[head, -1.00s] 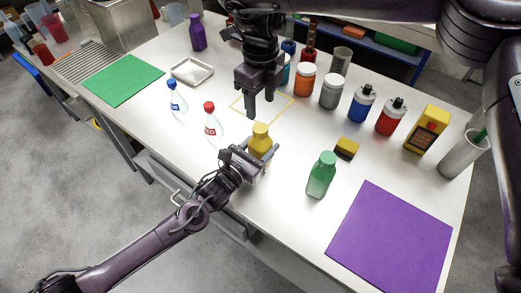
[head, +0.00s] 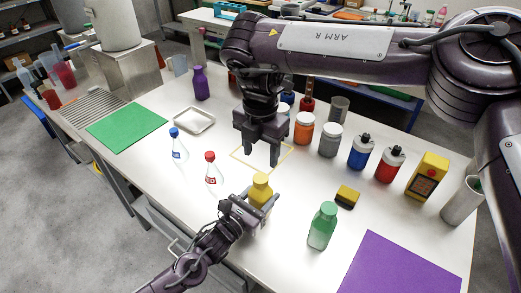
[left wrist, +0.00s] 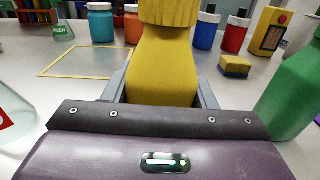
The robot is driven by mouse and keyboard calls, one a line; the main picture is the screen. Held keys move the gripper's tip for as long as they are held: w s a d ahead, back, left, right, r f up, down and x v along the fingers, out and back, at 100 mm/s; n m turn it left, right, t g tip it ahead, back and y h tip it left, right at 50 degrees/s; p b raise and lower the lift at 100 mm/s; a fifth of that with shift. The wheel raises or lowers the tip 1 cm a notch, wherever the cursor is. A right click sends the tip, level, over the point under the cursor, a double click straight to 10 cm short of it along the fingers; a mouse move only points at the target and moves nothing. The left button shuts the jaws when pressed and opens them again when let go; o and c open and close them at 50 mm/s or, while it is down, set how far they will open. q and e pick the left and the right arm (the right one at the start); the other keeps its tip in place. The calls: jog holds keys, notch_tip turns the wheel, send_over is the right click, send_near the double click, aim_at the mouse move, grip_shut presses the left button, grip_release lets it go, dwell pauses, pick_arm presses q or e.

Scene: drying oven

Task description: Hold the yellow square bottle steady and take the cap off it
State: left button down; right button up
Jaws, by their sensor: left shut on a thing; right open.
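The yellow square bottle (head: 258,196) stands upright near the table's front edge, its yellow cap (head: 261,179) on top. My left gripper (head: 252,206) is shut on its body below the cap. In the left wrist view, the bottle (left wrist: 162,70) fills the space between the fingers and the cap (left wrist: 168,12) is cut off by the top edge. My right gripper (head: 262,158) is open and empty, pointing down in front of the jars. In the head view it appears just above the bottle; it is apart from the cap.
Red-capped (head: 212,172) and blue-capped (head: 178,148) flasks stand at left. A yellow outlined square (head: 240,160) lies behind the bottle. Orange (head: 304,130) and grey jars (head: 330,142) stand behind.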

aim_at(261, 178)
jog(key=m, duration=0.6)
jog(key=shift+m, duration=0.4)
jog(key=m, duration=0.6)
jog(key=shift+m, duration=0.3)
jog(key=m, duration=0.6)
jog(key=shift+m, duration=0.3)
jog(key=m, duration=0.7)
jog(key=shift+f, duration=4)
